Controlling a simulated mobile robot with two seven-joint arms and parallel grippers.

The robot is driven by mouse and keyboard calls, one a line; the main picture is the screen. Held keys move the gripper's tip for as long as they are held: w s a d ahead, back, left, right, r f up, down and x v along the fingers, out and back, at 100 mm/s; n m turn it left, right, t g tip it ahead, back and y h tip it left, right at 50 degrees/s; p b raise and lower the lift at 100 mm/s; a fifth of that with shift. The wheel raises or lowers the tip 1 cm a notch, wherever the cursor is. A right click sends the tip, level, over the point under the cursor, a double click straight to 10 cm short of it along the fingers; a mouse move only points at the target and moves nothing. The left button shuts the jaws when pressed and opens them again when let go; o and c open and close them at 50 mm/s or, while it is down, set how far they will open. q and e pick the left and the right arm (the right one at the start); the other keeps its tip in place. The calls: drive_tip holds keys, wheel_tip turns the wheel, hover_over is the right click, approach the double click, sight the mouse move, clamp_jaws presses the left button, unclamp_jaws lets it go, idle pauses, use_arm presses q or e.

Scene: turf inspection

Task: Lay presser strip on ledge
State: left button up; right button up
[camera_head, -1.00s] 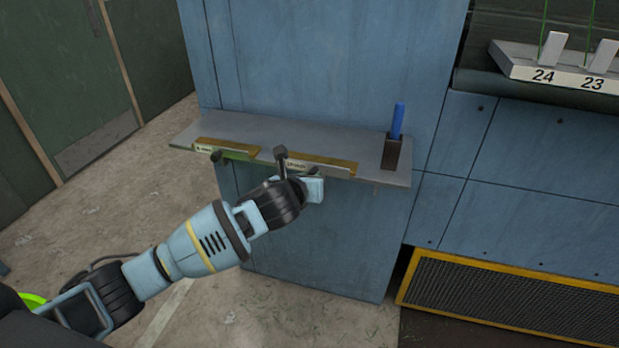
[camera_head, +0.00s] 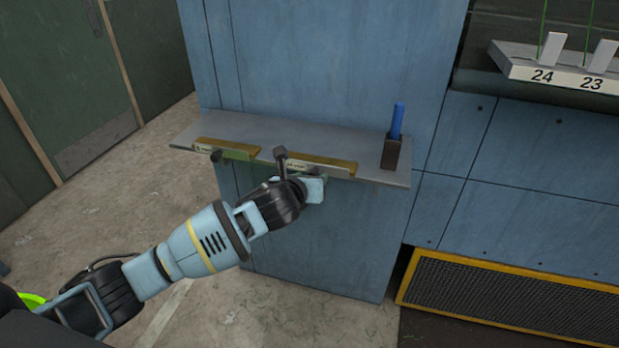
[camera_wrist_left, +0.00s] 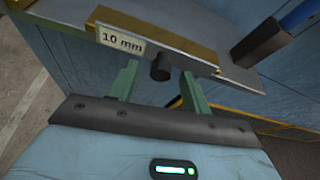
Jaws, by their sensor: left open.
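The grey ledge (camera_head: 370,177) juts from a blue cabinet. Two brass-coloured strips lie along its front edge: a left strip (camera_head: 228,147) and a right strip (camera_head: 325,163). In the left wrist view the strip in front of me (camera_wrist_left: 155,32) carries a white "10 mm" label and a dark round knob (camera_wrist_left: 160,68). My left gripper (camera_wrist_left: 158,77) is open, its two green fingers apart below the strip, on either side of the knob. Whether they touch it I cannot tell. In the head view its fingers are mostly hidden by the wrist. My right gripper is not in view.
A dark holder (camera_head: 391,153) with a blue stick (camera_head: 398,118) stands at the ledge's right end. A grey rack numbered 24 and 23 (camera_head: 560,70) is at upper right. A yellow-framed mesh panel (camera_head: 500,300) lies low right. The ledge behind the strips is clear.

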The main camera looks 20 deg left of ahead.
use_arm(q)
drive_tip(key=v, duration=0.7)
drive_tip(key=shift+s+r, duration=0.25)
drive_tip(key=shift+s, duration=0.1)
drive_tip(key=s+d+f+n+g+h, duration=0.1)
drive_tip(key=s+d+f+n+h, duration=0.1)
drive_tip(key=s+f+n, duration=0.55)
drive_tip(key=s+d+f+n+g+h, duration=0.1)
drive_tip(key=s+f+n+g, duration=0.1)
drive_tip(key=s+f+n, duration=0.55)
drive_tip(key=s+a+f+n+y, duration=0.1)
drive_tip(key=s+a+f+n, duration=0.2)
drive_tip(key=s+f+n, duration=0.5)
drive_tip(key=s+a+f+n+g+y, duration=0.1)
drive_tip(key=s+a+f+n, duration=0.3)
drive_tip(key=s+f+n, duration=0.4)
drive_tip(key=s+n, duration=0.2)
drive_tip(key=shift+s, duration=0.3)
